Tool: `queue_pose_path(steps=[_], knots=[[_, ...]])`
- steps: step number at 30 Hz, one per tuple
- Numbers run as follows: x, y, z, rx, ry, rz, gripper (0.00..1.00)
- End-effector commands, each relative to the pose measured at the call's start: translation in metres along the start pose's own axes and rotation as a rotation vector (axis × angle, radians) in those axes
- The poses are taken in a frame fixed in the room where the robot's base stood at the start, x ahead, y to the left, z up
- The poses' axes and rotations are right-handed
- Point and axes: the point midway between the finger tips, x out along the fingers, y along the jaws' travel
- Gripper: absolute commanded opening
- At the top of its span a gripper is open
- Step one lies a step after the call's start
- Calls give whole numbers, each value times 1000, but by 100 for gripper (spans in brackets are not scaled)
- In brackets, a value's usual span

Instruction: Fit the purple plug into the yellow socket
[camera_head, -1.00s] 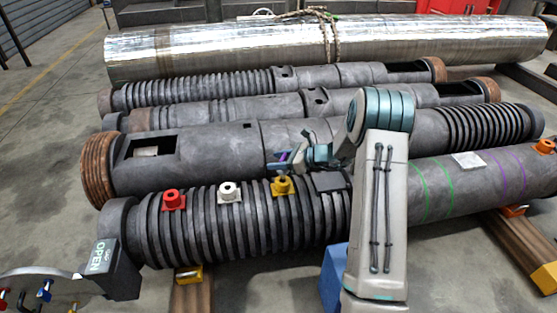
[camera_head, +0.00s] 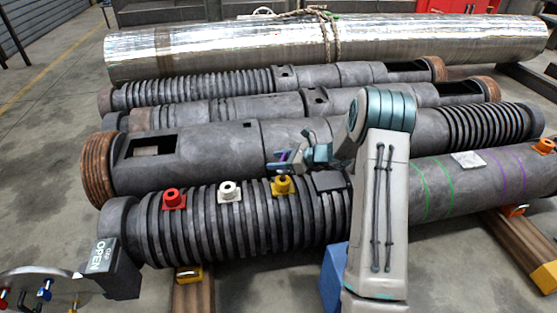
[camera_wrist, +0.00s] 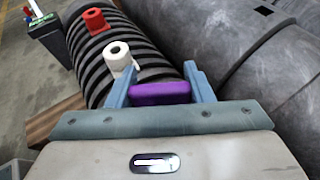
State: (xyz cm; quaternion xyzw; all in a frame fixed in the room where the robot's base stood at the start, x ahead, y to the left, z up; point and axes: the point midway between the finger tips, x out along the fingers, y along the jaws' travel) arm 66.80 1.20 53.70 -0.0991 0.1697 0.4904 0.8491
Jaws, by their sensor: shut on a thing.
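The purple plug (camera_wrist: 160,93) is held between the two blue-grey fingers of my gripper (camera_wrist: 160,88) in the wrist view. In the head view, my gripper (camera_head: 283,162) is just above the yellow socket (camera_head: 282,187), with a bit of the purple plug (camera_head: 284,156) showing between the fingers. The yellow socket sits on top of the front ribbed barrel. A dark part shows between gripper and socket top; I cannot tell whether the plug touches or enters it. The yellow socket is hidden in the wrist view.
A white socket (camera_head: 229,191) and a red socket (camera_head: 173,198) stand in a row to the left on the front barrel (camera_head: 250,230). A second large barrel (camera_head: 200,160) lies close behind. An "OPEN" box (camera_head: 103,258) is at the barrel's left end. An orange socket (camera_head: 545,146) is far right.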

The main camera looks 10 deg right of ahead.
Motion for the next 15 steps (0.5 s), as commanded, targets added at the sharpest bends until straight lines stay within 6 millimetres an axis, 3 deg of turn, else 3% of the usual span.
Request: queue_pose_path(steps=[15], knots=[[5,0,-13,0,-1,0,22]])
